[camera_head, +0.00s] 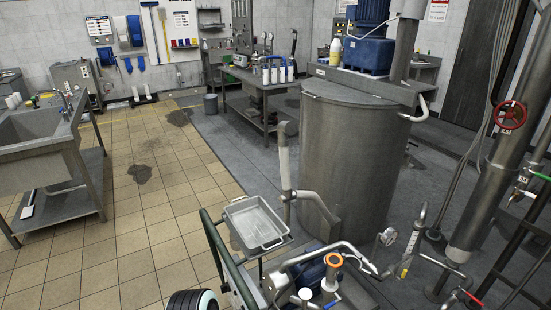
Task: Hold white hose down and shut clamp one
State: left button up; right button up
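Neither of my grippers is clearly in view. A pale, upright tube (283,158), possibly the white hose, stands in front of the large steel tank (350,150). Its lower end meets a bent metal pipe (314,204) near the tank's base. Another white hose or pipe (376,27) curves near the blue motor above the tank. I cannot make out which part is clamp one. An orange ring (333,259) sits on a fitting of the pump cart (312,277) at the bottom.
A steel tray (257,222) rests by the cart's green handle (213,243). A red valve wheel (510,114) and thick pipes stand at right. A sink bench (38,128) stands at left. The tiled floor (150,215) between is mostly clear, with dark stains.

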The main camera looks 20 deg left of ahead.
aim_at(285, 129)
jog(key=k+j+z, duration=0.1)
jog(key=j, duration=0.25)
jog(key=k+j, duration=0.1)
jog(key=j, duration=0.25)
jog(key=k+j+z, duration=0.15)
jog(key=j, duration=0.2)
jog(key=j+z, duration=0.2)
jog(key=j, duration=0.9)
jog(key=i+j, duration=0.15)
jog(key=j, duration=0.3)
jog(key=i+j+z, duration=0.1)
jog(key=j, duration=0.35)
jog(key=i+j+z, duration=0.1)
jog(key=j, duration=0.35)
jog(key=i+j, duration=0.15)
jog(key=j, duration=0.35)
jog(key=k, duration=0.45)
jog(key=i+j+u, duration=0.4)
jog(key=j, duration=0.15)
jog(key=i+j+u, duration=0.25)
jog(key=j+u, duration=0.2)
jog(key=i+j+u, duration=0.65)
jog(key=i+u, duration=0.2)
